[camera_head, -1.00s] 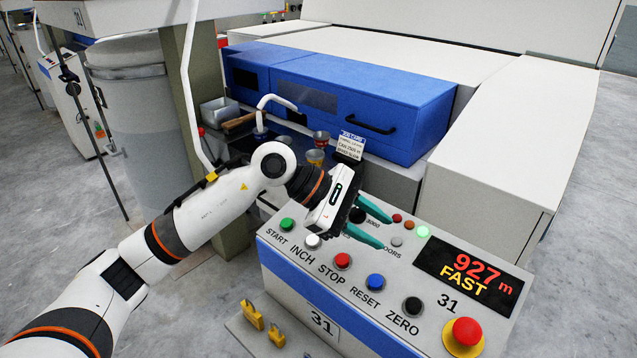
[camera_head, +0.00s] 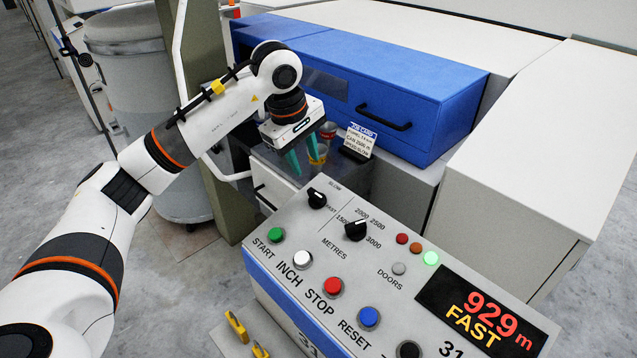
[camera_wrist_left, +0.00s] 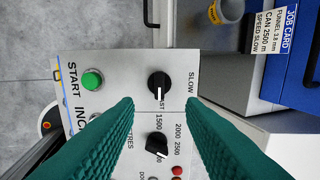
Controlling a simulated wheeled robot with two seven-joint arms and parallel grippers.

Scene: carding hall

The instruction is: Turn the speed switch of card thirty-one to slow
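The speed switch (camera_head: 317,198) is a black knob with a white pointer at the far left corner of the grey control panel (camera_head: 330,245) marked 31. In the left wrist view the knob (camera_wrist_left: 159,83) has its pointer toward FAST, with SLOW off to the right. The red display (camera_head: 477,312) reads 929 m and FAST. My left gripper (camera_head: 303,164) is open and empty, raised near the panel's far left edge, not touching the switch. In the wrist view the switch shows just beyond the gap between the green fingers (camera_wrist_left: 160,102). My right gripper is not in view.
The metres selector knob (camera_head: 357,230) is close beside the speed switch. Push buttons, such as green START (camera_head: 276,235), line the panel's front.

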